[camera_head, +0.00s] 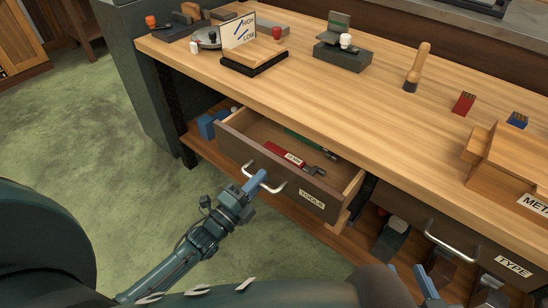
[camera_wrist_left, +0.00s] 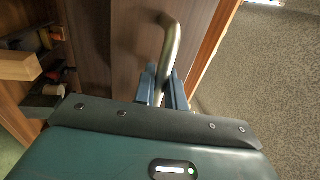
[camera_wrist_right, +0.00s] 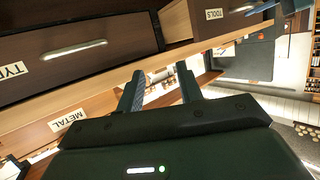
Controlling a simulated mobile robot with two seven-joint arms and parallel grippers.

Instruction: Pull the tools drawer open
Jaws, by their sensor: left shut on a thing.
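The tools drawer (camera_head: 234,138), labelled TOOLS, stands pulled out from under the bench top. A red tool (camera_head: 284,155) and a green-handled tool (camera_head: 305,143) lie inside it. My left gripper (camera_head: 258,178) is shut on the drawer's metal handle (camera_head: 277,188), which also shows between its fingers in the left wrist view (camera_wrist_left: 172,40). My right gripper (camera_wrist_right: 160,85) is open and empty in the right wrist view, near the bench front. In the head view only part of it (camera_head: 428,285) shows at the bottom, by the TYPE drawer.
The TYPE drawer (camera_head: 480,258) is closed at the right, with its own handle (camera_head: 450,246). The bench top (camera_head: 330,105) carries a sign (camera_head: 239,31), a wooden-handled tool (camera_head: 417,66) and a METAL box (camera_head: 512,165). A lower shelf holds several items. Green floor (camera_head: 120,160) is clear at the left.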

